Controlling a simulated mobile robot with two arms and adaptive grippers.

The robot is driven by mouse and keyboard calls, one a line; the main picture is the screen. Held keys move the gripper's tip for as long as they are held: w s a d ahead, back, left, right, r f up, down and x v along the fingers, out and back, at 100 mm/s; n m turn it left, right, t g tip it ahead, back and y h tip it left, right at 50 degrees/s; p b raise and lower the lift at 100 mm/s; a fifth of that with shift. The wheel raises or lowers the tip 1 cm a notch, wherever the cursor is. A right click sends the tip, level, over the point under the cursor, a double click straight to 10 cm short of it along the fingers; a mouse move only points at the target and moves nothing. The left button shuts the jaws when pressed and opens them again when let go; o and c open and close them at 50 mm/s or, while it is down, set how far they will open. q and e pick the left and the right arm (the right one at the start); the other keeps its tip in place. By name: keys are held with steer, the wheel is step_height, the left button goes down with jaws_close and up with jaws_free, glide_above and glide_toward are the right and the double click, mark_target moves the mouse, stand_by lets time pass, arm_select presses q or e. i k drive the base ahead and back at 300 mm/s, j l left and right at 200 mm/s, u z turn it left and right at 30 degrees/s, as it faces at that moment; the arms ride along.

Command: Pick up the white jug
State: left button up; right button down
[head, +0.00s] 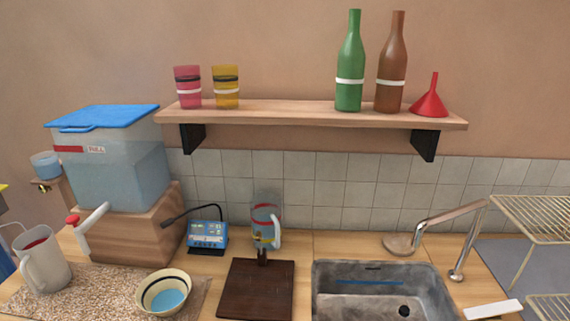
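The white jug (47,265) stands upright at the far left of the counter, on or beside a speckled mat. Its handle is on its left side, and a dark red patch shows inside its open mouth. Neither of my grippers shows in the head view, and nothing is touching the jug.
Near the jug are a water tank with a blue lid (108,118), its red-knobbed tap (92,228) and a striped bowl (164,294). A dark board (255,290), a grey sink (325,272) and a wire rack (538,215) lie farther right. Bottles stand on the wall shelf (290,113).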

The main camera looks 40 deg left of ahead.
mark_target(44, 266)
steer(key=u, duration=2.8)
steer(key=j, duration=0.1)
steer(key=i+u, duration=0.05)
